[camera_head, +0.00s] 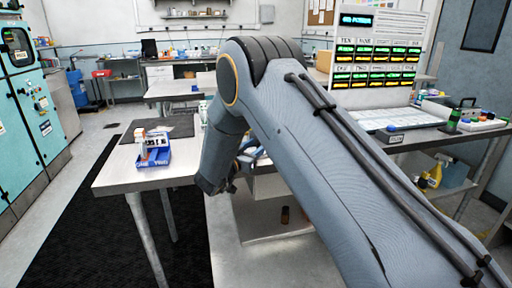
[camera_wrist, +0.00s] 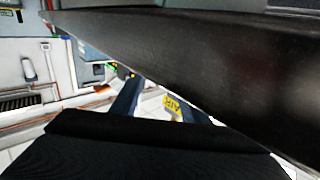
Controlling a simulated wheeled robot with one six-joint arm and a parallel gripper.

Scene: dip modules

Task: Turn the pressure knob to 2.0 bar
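I cannot make out a pressure knob or a bar scale in either view. A teal machine cabinet (camera_head: 28,110) with small displays and several controls stands at the left edge of the head view; its controls are too small to read. My gripper (camera_wrist: 158,108) shows in the wrist view as two dark blue fingers standing apart, with nothing seen held between them. A yellow label (camera_wrist: 173,104), apparently reading AIR, shows between the fingers, at a distance I cannot tell. In the head view my arm hides most of the gripper.
A wide dark edge (camera_wrist: 200,50) crosses the wrist view close to the camera. A table (camera_head: 120,172) with a blue bin (camera_head: 153,158) stands left of my arm. A board with lit displays (camera_head: 376,55) stands on a bench at right. Floor with a black mat (camera_head: 75,225) is clear.

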